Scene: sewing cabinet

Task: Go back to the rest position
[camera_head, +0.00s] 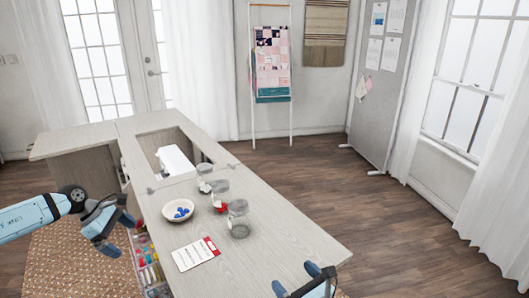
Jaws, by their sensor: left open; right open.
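My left gripper (126,214) is open and empty. It hangs beside the left edge of the cabinet top (265,252), over the open side with colourful items. My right gripper (303,281) shows only in part at the bottom edge of the view. It is open, near the front part of the cabinet top, and I see nothing between its fingers. The rest of the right arm is out of view.
On the top are a white bowl (169,216) with blue pieces, several clear jars (239,221), one with red contents, and a red-and-white card (196,254). A white sewing machine (175,160) sits in the recess. A drawer (148,264) holds colourful items. Floor is free to the right.

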